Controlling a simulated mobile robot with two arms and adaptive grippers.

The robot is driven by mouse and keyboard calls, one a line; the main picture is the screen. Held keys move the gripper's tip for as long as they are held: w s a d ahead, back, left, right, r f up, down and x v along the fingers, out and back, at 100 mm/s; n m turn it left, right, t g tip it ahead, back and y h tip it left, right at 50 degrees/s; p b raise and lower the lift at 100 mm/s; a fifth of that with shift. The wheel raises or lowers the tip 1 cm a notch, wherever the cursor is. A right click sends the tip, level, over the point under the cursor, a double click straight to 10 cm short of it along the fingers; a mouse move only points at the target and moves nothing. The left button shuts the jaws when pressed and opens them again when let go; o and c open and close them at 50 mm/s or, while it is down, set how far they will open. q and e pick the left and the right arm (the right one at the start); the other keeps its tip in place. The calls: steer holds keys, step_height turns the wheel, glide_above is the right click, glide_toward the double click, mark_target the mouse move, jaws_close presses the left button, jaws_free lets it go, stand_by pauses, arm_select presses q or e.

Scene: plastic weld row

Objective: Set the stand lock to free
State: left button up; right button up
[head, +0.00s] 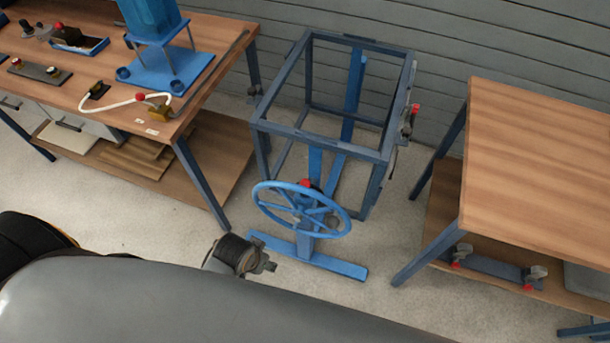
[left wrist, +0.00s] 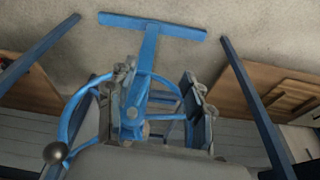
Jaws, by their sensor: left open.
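A blue stand (head: 305,242) with a T-shaped foot and a spoked handwheel (head: 262,203) stands at the front of a dark blue frame. A red knob (head: 305,183) shows behind the wheel's top rim. A red-tipped lever (head: 414,107) is on the frame's right side. Which part is the stand lock, and its setting, I cannot tell. My left gripper (head: 268,266) is below left of the wheel, apart from it in the head view. In the left wrist view the open gripper (left wrist: 160,88) has the stand (left wrist: 151,48) beyond its fingers. My right gripper is not in view.
A wooden workbench (head: 210,30) with a blue fixture (head: 165,70) stands at the left. Another wooden table (head: 540,150) stands at the right, with clamps (head: 536,272) on its lower shelf. Grey floor (head: 130,205) is free between the left bench and the stand.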

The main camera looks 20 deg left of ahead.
arm_select(q)
steer(key=w+d+r+p, duration=0.15)
steer(key=w+r, duration=0.25)
steer(key=r, duration=0.7)
steer(key=n+g+h, duration=0.2)
steer(key=n, duration=0.2)
glide_toward(304, 181)
steer(key=x, duration=0.9)
steer(key=shift+w+f, duration=0.1)
steer(key=shift+f, duration=0.3)
steer(key=shift+c, duration=0.2)
jaws_close()
